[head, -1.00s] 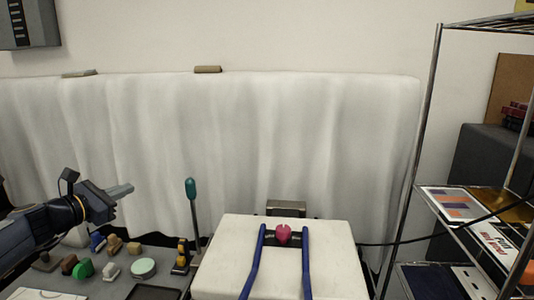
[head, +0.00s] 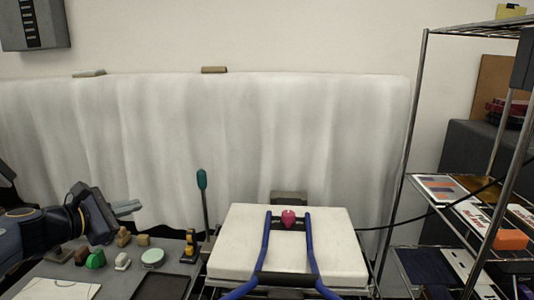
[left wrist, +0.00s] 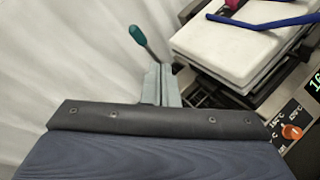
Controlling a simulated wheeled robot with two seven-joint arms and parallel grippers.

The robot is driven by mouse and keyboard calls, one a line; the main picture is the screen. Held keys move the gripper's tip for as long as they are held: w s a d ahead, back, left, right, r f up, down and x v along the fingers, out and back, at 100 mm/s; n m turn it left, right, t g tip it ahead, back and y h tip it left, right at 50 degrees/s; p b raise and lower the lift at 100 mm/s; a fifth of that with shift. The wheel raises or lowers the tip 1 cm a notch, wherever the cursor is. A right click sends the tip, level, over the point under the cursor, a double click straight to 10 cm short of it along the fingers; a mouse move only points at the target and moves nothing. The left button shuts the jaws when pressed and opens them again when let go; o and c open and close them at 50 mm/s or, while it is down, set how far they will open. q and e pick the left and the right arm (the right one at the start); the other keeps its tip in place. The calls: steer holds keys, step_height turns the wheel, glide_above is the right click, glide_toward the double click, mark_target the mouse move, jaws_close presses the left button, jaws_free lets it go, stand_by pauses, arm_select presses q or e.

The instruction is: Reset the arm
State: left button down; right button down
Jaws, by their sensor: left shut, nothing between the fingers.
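My left gripper (head: 128,208) comes in from the left in the head view, raised above the grey table with its fingers pointing right. Its fingers are shut with nothing between them; they also show in the left wrist view (left wrist: 161,84). The gripper is apart from every object. The press (head: 285,240) with a white top and blue handle bars (head: 312,250) stands to its right, a pink knob (head: 288,217) between the bars. My right gripper is not clearly in view.
Small coloured blocks, a green round piece (head: 95,259) and a pale round tin (head: 153,257) lie on the table below the gripper. A teal-handled tool (head: 202,180) stands upright beside the press. A metal shelf rack (head: 415,130) stands at right. A white curtain (head: 240,140) hangs behind.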

arm_select(q)
steer(key=s+d+f+m+g, duration=0.2)
steer(key=s+d+m+g, duration=0.1)
steer(key=s+d+m, duration=0.4)
steer(key=s+d+f+m+g+y, duration=0.2)
steer(key=s+f+m, duration=0.5)
steer(key=s, duration=0.5)
steer(key=s+d+f+m+g+y, duration=0.1)
steer(key=s+d+f+m+g, duration=0.1)
steer(key=s+f+m, duration=0.5)
steer(key=s+f, duration=0.1)
steer(key=s, duration=0.5)
steer(key=shift+f+g+y, duration=0.3)
steer(key=shift+f+y, duration=0.05)
steer(key=shift+y, duration=0.05)
steer(key=shift+s, duration=0.1)
